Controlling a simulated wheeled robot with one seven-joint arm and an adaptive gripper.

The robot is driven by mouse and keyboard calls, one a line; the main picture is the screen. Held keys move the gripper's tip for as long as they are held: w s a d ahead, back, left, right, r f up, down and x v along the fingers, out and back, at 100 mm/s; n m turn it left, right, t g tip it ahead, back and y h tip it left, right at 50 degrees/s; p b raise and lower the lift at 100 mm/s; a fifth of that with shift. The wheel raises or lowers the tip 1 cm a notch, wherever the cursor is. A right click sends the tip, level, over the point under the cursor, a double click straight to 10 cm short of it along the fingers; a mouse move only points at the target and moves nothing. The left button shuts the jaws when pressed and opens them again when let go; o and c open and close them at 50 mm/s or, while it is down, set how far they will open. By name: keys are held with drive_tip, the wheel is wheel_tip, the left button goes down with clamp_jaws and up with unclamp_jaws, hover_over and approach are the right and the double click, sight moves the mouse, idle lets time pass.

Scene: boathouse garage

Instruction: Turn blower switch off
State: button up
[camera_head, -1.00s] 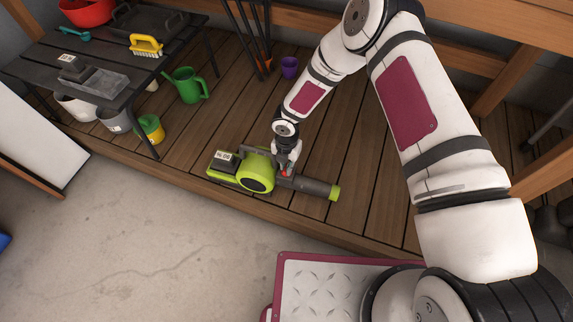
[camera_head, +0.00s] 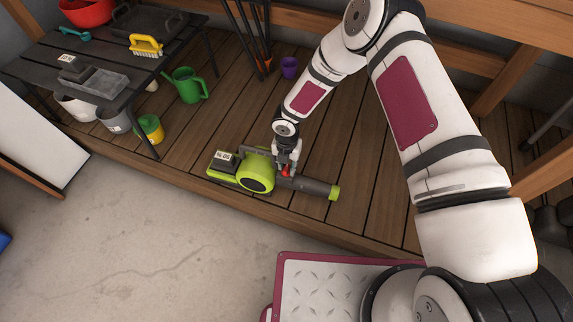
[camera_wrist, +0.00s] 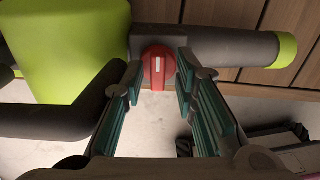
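The green and dark grey blower (camera_head: 257,176) lies on the wooden deck, its nozzle pointing right in the head view. Its green body (camera_wrist: 65,45) and grey tube (camera_wrist: 220,48) fill the top of the wrist view. A red switch knob (camera_wrist: 157,68) with a white line across it sits on the tube. The knob also shows as a small red spot in the head view (camera_head: 286,172). My gripper (camera_wrist: 157,82) is open, with one finger on each side of the knob. The fingers look apart from the knob, though exact contact is hard to tell.
The wooden deck (camera_head: 330,125) is clear around the blower. A green watering can (camera_head: 187,86) and a purple cup (camera_head: 289,67) stand behind it. A dark table (camera_head: 105,60) with a yellow brush (camera_head: 146,45) is at the left. The deck edge (camera_head: 225,207) runs in front.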

sight(286, 168)
drive_tip(key=shift+a, duration=0.15)
drive_tip(key=m, duration=1.1)
drive_tip(key=shift+r+m, duration=0.3)
drive_tip(key=shift+m, duration=0.3)
wheel_tip(286, 168, up, 14)
drive_tip(key=p, duration=0.5)
drive_tip(key=w+d+r+m+h, duration=0.1)
drive_tip(key=d+r+m, duration=0.1)
drive_tip(key=d+r, duration=0.3)
drive_tip(key=w+d+r+m+h, duration=0.1)
drive_tip(key=d+r, duration=0.4)
drive_tip(key=r, duration=0.5)
drive_tip(key=shift+m+t, duration=0.4)
drive_tip(key=shift+m, duration=0.2)
